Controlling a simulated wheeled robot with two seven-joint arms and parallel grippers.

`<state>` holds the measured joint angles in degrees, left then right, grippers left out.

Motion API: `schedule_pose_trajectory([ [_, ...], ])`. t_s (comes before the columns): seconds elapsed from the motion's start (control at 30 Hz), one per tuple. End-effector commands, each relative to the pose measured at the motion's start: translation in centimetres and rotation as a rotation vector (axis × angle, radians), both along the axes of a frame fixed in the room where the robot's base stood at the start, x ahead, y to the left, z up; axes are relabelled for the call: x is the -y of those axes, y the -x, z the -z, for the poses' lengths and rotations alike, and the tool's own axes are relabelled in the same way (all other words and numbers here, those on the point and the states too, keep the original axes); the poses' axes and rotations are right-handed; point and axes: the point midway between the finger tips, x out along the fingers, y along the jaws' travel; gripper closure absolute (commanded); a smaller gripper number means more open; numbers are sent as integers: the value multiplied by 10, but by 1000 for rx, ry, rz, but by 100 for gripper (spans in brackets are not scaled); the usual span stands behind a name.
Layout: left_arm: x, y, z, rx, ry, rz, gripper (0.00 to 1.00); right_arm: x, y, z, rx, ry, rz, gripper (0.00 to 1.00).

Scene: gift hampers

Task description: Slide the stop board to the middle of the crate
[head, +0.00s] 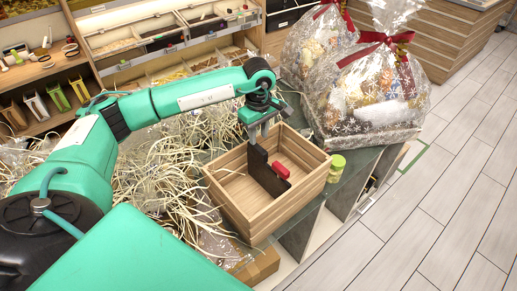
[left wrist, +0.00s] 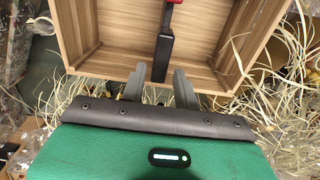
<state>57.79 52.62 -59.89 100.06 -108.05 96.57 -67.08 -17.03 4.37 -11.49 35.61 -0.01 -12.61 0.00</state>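The light wooden crate (head: 228,207) stands open on the counter and also shows in the left wrist view (left wrist: 103,64). The dark stop board (head: 264,173) stands on edge across its inside, with a red piece (head: 281,169) on it. In the left wrist view, the board (left wrist: 163,56) is near the middle, with bare floor on both sides. My left gripper (head: 264,132) is above the board's far end. Its fingers are apart, and in the left wrist view the fingertips (left wrist: 159,76) flank the board's near end. I cannot tell whether they touch it. My right gripper is not in view.
Pale shredded filler (head: 165,165) lies left of the crate. A small green-lidded jar (head: 336,167) stands close to its right side. Wrapped hampers with red bows (head: 372,95) stand behind to the right. Divided shelves (head: 165,35) are at the back.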

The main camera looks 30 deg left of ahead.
Motion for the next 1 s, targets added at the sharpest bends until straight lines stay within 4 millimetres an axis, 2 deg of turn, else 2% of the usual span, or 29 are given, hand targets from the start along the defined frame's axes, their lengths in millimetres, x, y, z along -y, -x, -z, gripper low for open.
schedule_pose_trajectory([
  [0.03, 0, -1, -9, 7, 0, 1, 69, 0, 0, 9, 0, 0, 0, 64],
  [0.2, 1, -1, -43, 4, 0, 0, 69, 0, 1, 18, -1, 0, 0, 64],
  [0.4, 1, 0, -64, 1, -1, 1, 69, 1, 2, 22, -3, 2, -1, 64],
  [1.0, 1, 0, -68, -1, 0, 1, 69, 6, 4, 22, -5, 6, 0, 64],
])
